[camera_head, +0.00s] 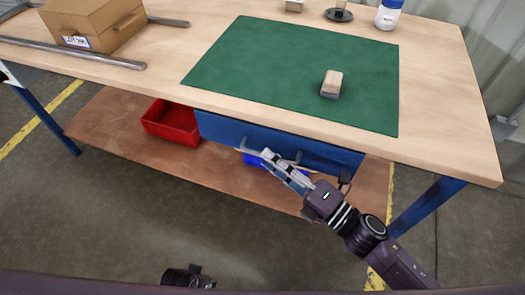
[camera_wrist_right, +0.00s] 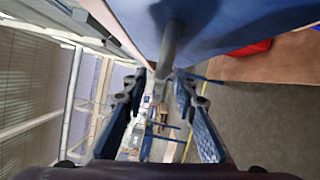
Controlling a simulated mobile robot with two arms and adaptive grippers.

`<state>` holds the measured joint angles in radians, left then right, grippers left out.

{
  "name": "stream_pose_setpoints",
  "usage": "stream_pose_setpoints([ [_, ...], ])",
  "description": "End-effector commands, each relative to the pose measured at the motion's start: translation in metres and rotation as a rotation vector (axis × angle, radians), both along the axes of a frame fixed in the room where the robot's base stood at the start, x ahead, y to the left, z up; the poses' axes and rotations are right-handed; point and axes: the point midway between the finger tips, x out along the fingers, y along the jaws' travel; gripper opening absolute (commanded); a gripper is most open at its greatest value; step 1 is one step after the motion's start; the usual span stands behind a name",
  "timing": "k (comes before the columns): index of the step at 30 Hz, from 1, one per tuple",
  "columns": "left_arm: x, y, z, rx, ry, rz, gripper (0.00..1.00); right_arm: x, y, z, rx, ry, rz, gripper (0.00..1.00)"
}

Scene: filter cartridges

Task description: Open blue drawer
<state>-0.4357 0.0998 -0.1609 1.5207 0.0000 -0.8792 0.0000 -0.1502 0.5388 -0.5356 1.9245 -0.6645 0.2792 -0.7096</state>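The blue drawer (camera_head: 225,128) hangs under the workbench top, its front close to the table edge; it looks shut. Its grey bar handle (camera_head: 243,137) is partly hidden by my right gripper in the head view. My right gripper (camera_head: 267,157) is at the drawer front, by the handle. In the right wrist view, the fingers of the right gripper (camera_wrist_right: 160,95) are spread apart, with the handle (camera_wrist_right: 170,45) reaching in line with the gap between them. I cannot see clear contact. A dark part of my left arm shows at the bottom of the head view; its fingers cannot be made out.
A red bin (camera_head: 172,122) and a partly hidden blue bin (camera_head: 256,160) are on the lower shelf (camera_head: 110,118). On the tabletop are a green mat (camera_head: 290,70) with a small block (camera_head: 332,83), a cardboard box (camera_head: 93,22), and a white bottle (camera_head: 388,14). A blue table leg (camera_head: 425,205) stands right.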

Motion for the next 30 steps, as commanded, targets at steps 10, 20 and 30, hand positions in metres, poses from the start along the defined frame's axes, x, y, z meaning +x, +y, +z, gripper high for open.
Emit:
stream_pose_setpoints([
  [10, -0.005, 0.001, -0.007, 0.001, 0.006, -0.001, 0.4, 0.021, 0.025, 0.003, 0.0, 0.0, 0.0, 0.26],
  [20, -0.005, 0.001, -0.007, 0.001, 0.006, -0.001, 0.4, 0.022, 0.025, 0.002, 0.0, 0.001, 0.0, 0.19],
  [30, -0.004, 0.001, -0.007, 0.001, 0.004, -0.001, 0.4, 0.022, 0.025, 0.002, -0.001, 0.001, -0.001, 0.0],
])
